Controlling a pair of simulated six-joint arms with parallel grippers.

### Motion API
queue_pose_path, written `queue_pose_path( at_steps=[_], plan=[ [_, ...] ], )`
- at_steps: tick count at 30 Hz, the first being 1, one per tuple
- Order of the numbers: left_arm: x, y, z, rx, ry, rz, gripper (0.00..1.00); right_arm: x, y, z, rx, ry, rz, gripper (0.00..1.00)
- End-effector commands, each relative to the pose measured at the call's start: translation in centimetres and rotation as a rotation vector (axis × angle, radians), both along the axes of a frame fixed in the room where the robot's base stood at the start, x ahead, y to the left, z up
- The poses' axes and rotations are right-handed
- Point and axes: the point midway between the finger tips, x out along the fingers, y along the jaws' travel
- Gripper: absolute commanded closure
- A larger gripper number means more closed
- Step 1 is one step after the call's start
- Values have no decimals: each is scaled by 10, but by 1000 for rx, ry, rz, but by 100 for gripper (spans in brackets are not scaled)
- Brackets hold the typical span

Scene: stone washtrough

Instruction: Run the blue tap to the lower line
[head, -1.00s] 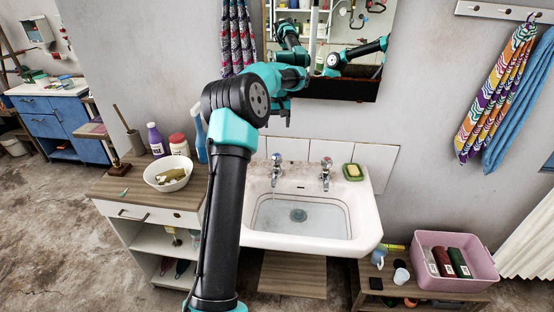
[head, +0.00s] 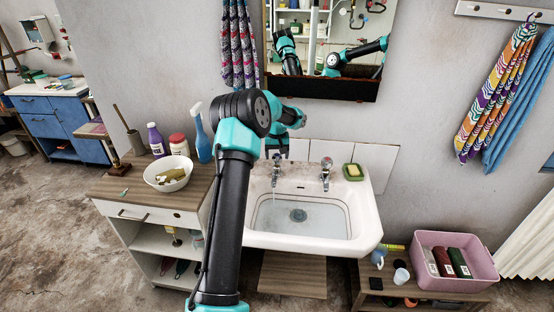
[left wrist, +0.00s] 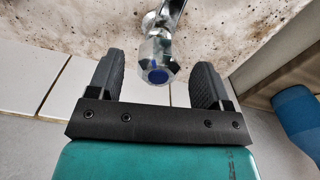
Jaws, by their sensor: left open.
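The blue tap (head: 277,160) stands at the back left of the white washbasin (head: 365,220). In the left wrist view its faceted clear knob with a blue cap (left wrist: 158,75) sits between my two fingers, with gaps on both sides. My left gripper (head: 276,150) is open, just above and around this tap, pointing down. The second tap (head: 325,172) stands to the right. Shallow clear water (head: 300,222) covers the basin floor and the drain shows through it. My right gripper is not in view.
A blue spray bottle (head: 202,135) stands left of the basin, with a white bowl (head: 165,184) on the cabinet. Green soap (head: 353,171) lies at the basin's back right. The mirror (head: 345,87) hangs above. A pink crate (head: 482,283) stands at lower right.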

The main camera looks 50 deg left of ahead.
Motion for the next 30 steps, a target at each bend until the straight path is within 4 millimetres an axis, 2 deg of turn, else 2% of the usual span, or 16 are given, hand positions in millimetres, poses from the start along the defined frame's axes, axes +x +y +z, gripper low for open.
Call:
queue_pose_path(
  at_steps=[3, 6, 16, 30],
  plan=[
    [0, 0, -15, -1, 2, -1, 28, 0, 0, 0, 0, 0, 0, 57],
    [0, 0, -21, 0, 0, -1, 28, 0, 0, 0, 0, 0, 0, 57],
    [0, 0, -23, 1, -1, -1, 29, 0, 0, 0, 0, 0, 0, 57],
    [0, 0, -22, 0, 0, -1, 74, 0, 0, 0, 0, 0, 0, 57]
  ],
)
